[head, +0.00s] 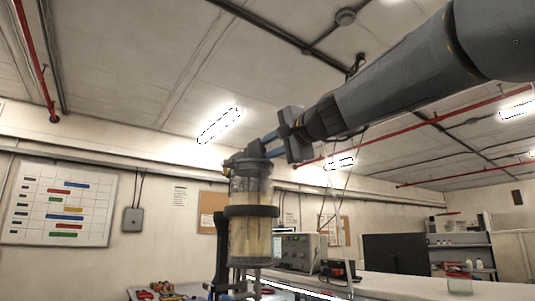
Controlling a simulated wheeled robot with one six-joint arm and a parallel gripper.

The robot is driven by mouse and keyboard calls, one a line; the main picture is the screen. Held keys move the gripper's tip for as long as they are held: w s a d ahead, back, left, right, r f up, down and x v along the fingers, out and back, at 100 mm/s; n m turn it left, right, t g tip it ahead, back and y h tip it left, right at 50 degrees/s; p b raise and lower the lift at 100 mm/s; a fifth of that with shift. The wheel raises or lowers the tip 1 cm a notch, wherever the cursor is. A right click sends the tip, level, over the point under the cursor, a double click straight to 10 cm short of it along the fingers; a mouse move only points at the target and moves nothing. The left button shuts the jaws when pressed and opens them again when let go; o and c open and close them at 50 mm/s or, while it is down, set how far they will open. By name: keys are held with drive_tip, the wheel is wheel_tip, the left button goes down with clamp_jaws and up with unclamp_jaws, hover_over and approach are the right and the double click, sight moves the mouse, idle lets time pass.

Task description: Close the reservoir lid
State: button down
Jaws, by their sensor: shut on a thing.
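The reservoir (250,238) is an upright clear cylinder with pale yellowish contents in its lower part, in the middle of the head view. A dark ring goes around it, on a dark stand. The dark reservoir lid (248,160) is at the cylinder's top. My gripper (258,147), with blue fingers, reaches in from the upper right and is shut on the lid at its upper side. The fingers partly cover the lid, and I cannot tell whether it sits flush on the rim.
A long bench (385,285) runs behind at the right, with a grey instrument box (301,252), a dark monitor (394,252) and a small glass (460,285). Red and yellow tools (165,290) lie at the lower left. The space left of the reservoir looks clear.

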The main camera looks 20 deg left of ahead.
sight(256, 147)
drive_tip(key=n+b, duration=0.2)
drive_tip(key=s+a+n+b, duration=0.1)
drive_tip(key=n+b, duration=0.2)
drive_tip(key=shift+s+a, duration=0.15)
drive_tip(key=shift+s, duration=0.05)
drive_tip(key=n+b, duration=0.2)
drive_tip(key=s+a+n+b, duration=0.1)
drive_tip(key=shift+f+n+b, duration=0.15)
drive_tip(key=shift+n+b, duration=0.25)
drive_tip(key=n+b, duration=0.2)
drive_tip(key=s+n+b, duration=0.1)
drive_tip(key=n, duration=0.1)
drive_tip(key=shift+a+f+b, duration=0.3)
drive_tip(key=shift+a+f, duration=0.05)
drive_tip(key=shift+a, duration=0.05)
drive_tip(key=shift+s+a+f+n+b, duration=0.15)
drive_tip(key=shift+n+b, duration=0.25)
drive_tip(key=shift+n, duration=0.2)
drive_tip(key=shift+s+a+f+n+b, duration=0.15)
drive_tip(key=shift+n+b, duration=0.25)
drive_tip(key=shift+n, duration=0.2)
drive_tip(key=shift+d, duration=0.1)
drive_tip(key=c, duration=1.8)
unclamp_jaws()
drive_tip(key=shift+c, duration=0.2)
